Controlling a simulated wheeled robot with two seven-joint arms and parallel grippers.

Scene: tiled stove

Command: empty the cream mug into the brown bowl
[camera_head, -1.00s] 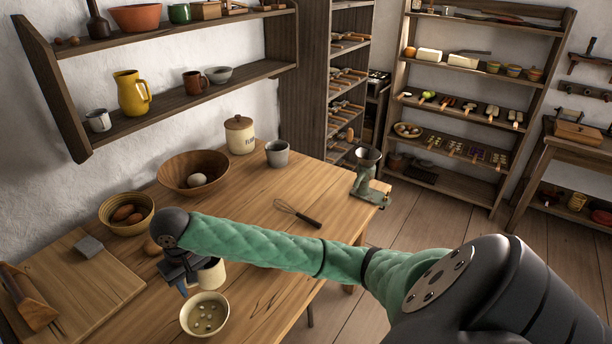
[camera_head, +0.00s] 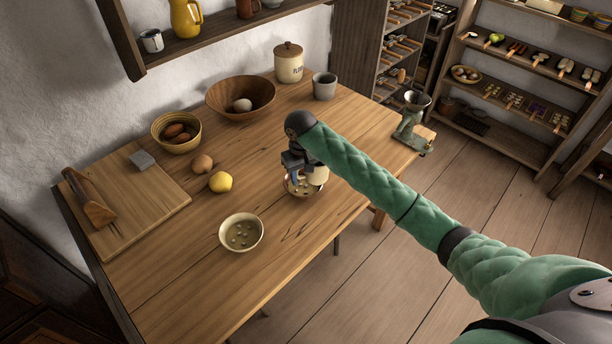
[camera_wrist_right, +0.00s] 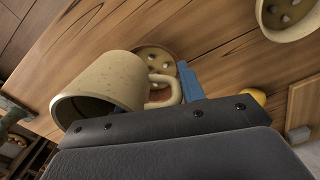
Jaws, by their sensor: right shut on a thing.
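My right gripper (camera_head: 297,168) is shut on the handle of the cream mug (camera_head: 317,176). In the right wrist view the mug (camera_wrist_right: 105,85) has its mouth toward the lower left, and its dark inside shows no clear contents. In the head view it looks close to upright. A small brown bowl (camera_head: 303,191) sits behind and below the mug, partly hidden by it. In the right wrist view this bowl (camera_wrist_right: 152,54) shows small pale pieces inside. My left gripper is not in view.
A cream bowl (camera_head: 241,233) with small pieces stands left of the gripper. A lemon (camera_head: 221,182), a large wooden bowl (camera_head: 240,98) with an egg, a grey cup (camera_head: 324,86) and a grinder (camera_head: 413,120) stand around. The front table is clear.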

